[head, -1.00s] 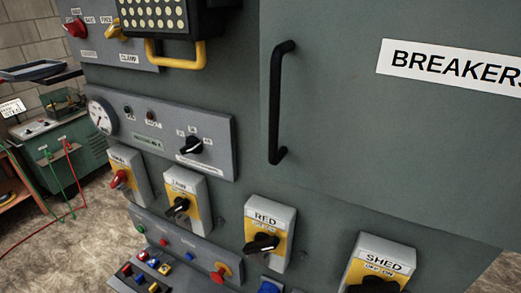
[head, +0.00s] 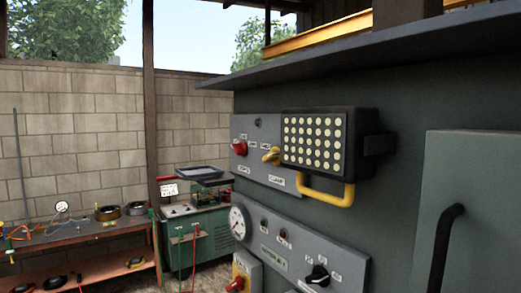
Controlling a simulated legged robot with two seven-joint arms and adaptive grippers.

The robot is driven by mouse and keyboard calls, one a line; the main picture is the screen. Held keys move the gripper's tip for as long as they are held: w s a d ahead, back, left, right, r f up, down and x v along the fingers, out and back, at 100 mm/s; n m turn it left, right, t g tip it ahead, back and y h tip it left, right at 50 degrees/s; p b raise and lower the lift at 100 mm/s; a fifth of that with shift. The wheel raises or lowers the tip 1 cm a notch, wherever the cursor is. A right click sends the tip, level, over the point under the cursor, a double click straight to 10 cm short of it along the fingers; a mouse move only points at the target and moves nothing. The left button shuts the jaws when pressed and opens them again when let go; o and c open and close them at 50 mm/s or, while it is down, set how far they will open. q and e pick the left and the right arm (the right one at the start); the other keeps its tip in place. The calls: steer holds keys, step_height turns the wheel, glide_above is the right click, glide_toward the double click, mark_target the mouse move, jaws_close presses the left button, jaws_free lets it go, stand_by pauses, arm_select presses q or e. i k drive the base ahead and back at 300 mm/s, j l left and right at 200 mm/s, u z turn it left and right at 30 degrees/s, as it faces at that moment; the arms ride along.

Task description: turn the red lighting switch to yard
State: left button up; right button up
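A red rotary knob (head: 239,148) sits at the left end of the upper grey panel (head: 285,186) on the dark green cabinet. Small labels stand around it, too small to read, so I cannot tell its setting. A yellow knob (head: 271,155) is to its right on the same panel. A second red knob (head: 235,284) shows at the bottom edge on a yellow-fronted switch box, partly cut off. Neither of my grippers is in view.
A lamp box (head: 316,143) with a yellow handle (head: 327,192) juts out right of the knobs. A gauge (head: 239,223) and black selector (head: 317,275) are below. A black door handle (head: 446,245) is at right. A green machine (head: 196,238) and workbench (head: 85,236) stand left.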

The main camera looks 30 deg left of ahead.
mark_target(240, 149)
steer(key=i+j, duration=0.1)
steer(key=j, duration=0.55)
steer(key=i+j, duration=0.1)
steer(key=j, duration=0.6)
steer(key=i+j+z, duration=0.1)
steer(key=j, duration=0.55)
